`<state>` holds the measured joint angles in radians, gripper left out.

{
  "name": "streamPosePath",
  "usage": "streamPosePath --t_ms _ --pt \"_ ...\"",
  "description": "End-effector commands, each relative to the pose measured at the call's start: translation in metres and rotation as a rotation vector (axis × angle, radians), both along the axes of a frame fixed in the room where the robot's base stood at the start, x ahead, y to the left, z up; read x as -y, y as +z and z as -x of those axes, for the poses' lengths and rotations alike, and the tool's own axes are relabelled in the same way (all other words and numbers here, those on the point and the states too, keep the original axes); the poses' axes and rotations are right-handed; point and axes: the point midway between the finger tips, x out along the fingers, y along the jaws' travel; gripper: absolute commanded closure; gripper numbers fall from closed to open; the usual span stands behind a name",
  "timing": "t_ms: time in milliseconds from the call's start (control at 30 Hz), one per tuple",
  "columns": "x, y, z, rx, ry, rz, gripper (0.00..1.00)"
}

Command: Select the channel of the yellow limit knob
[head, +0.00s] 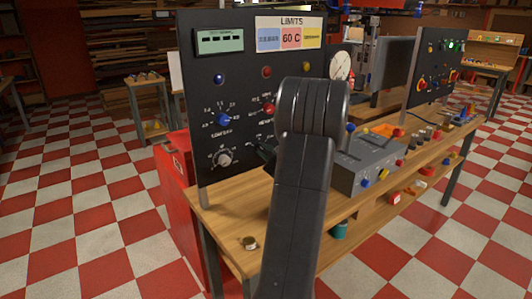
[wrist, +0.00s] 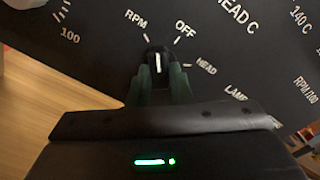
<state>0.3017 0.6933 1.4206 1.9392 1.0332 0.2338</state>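The dark upright panel (head: 240,140) carries a LIMITS card (head: 289,34) with blue, red and yellow fields. The red field reads 60 C; I cannot read the others. My gripper (wrist: 159,82) is at the lower panel, with its dark green fingers closed around a small black selector knob (wrist: 158,61). The knob's white pointer line stands between the RPM and OFF marks. HEAD and LAMP marks are to its right. In the head view my arm hides this knob. A blue knob (head: 223,120) and a red knob (head: 268,110) show; no yellow knob is visible there.
A white-grey knob (head: 223,159) sits low on the panel. A grey box (head: 367,162) with coloured knobs stands on the wooden bench (head: 232,212) at right. A small round item (head: 248,243) lies near the bench's front edge. A red cabinet (head: 176,178) stands at left.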

Motion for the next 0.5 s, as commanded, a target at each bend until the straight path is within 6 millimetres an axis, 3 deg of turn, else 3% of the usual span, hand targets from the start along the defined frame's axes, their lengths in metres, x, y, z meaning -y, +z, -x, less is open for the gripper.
streamPosePath --t_ms 500 --pt "0.0003 -0.0055 -0.0001 0.082 0.001 0.110 1.00"
